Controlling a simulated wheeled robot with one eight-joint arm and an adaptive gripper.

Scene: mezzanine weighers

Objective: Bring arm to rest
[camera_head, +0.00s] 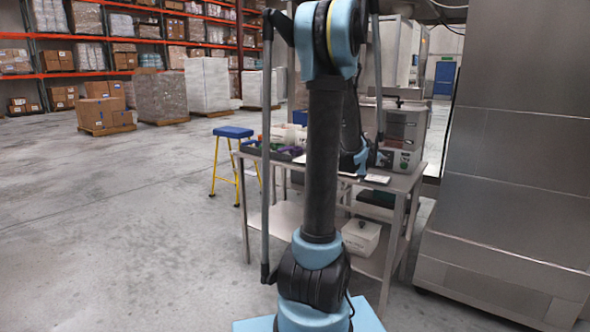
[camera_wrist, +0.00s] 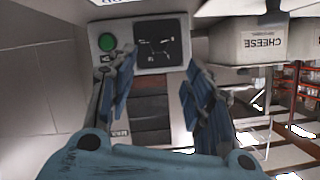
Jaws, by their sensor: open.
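My gripper (camera_wrist: 160,68) is open in the wrist view, with its two blue-padded fingers spread apart and nothing between them. Beyond the fingers is a grey panel with a green round button (camera_wrist: 107,42) and a dark square display (camera_wrist: 161,43). In the head view my arm stands folded upright across the middle, in front of a steel table.
The steel table (camera_head: 405,183) carries bins and a grey box. A blue-topped stool (camera_head: 233,132) stands left of it. A large steel cabinet (camera_head: 520,150) fills the right. A container marked CHEESE (camera_wrist: 262,44) shows upside down in the wrist view.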

